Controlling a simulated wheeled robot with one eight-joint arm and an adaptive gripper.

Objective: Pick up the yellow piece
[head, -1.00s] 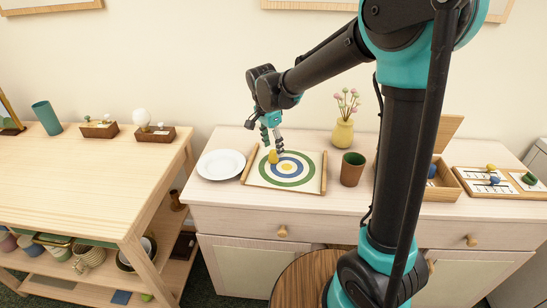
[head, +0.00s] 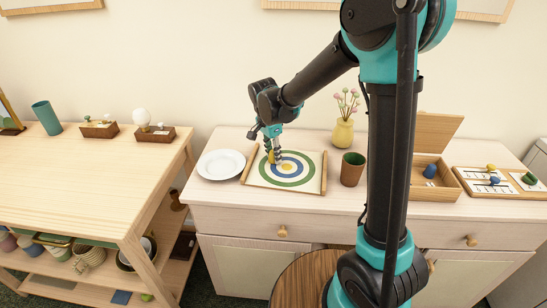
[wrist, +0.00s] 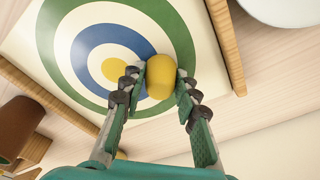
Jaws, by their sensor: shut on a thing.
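The yellow piece (wrist: 161,77) is a small rounded piece at the edge of the round target pattern. In the wrist view it sits between my two fingertips, which touch it on both sides. In the head view the yellow piece (head: 271,157) shows partly behind the fingers. My gripper (head: 274,154) points down over the upper left of the target board (head: 312,185) and is shut on the piece; it also shows in the wrist view (wrist: 160,82). I cannot tell whether the piece touches the board.
A white plate (head: 221,163) is left of the board. A brown cup (head: 352,169) stands to its right, with a yellow vase (head: 343,133) behind. An open wooden box (head: 436,180) and a tray of pieces (head: 500,186) are farther right. The board has raised wooden side rails.

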